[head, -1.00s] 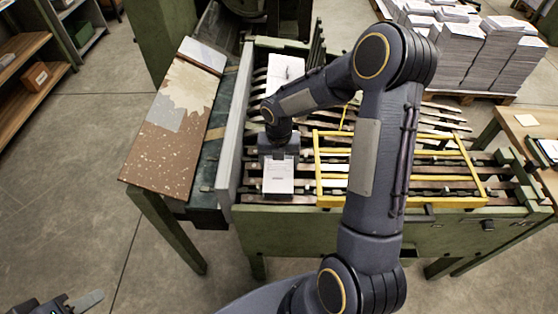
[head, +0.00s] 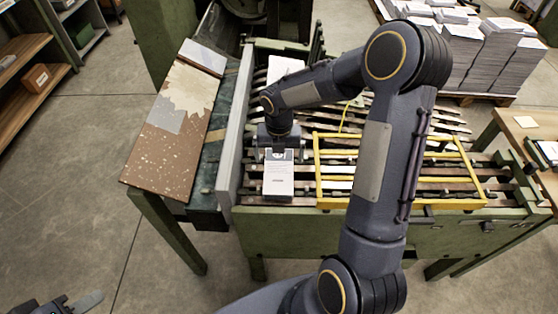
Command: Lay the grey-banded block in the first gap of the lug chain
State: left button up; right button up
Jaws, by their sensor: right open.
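A white block (head: 279,183) with small dark print lies on the slatted lug chain (head: 303,180), at its near left end beside the pale upright board. I cannot make out a grey band on it. My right gripper (head: 279,154) is open at the block's far end, with its fingers apart; whether they touch the block I cannot tell. A second white block (head: 285,70) lies farther back on the chain, partly hidden by my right arm. My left gripper (head: 88,300) shows only partly at the bottom left corner, away from the chain.
A yellow frame (head: 318,172) stands over the chain to the right, partly behind my arm. The pale upright board (head: 232,135) edges the chain's left side. A brown speckled panel (head: 160,150) lies left of it. Paper stacks (head: 472,60) stand at the back right.

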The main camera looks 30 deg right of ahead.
aim_at(279, 164)
jog(key=s+r+m+t, duration=0.1)
jog(key=s+r+m, duration=0.2)
jog(key=r, duration=0.4)
jog(key=s+r+m, duration=0.2)
jog(key=r+m, duration=0.2)
jog(key=r, duration=0.2)
jog(key=s+a+r+m+t+y, duration=0.1)
jog(key=s+a+m+t+y, duration=0.1)
jog(key=s+m, duration=0.6)
jog(key=s+a+r+m+t+y, duration=0.1)
jog(key=s+a+r+m+t, duration=0.1)
jog(key=s+a+m, duration=0.3)
jog(key=shift+s+a+r+m+t+y+p, duration=0.25)
jog(key=shift+s+m, duration=1.85)
jog(key=shift+m, duration=3.6)
jog(key=shift+d, duration=0.1)
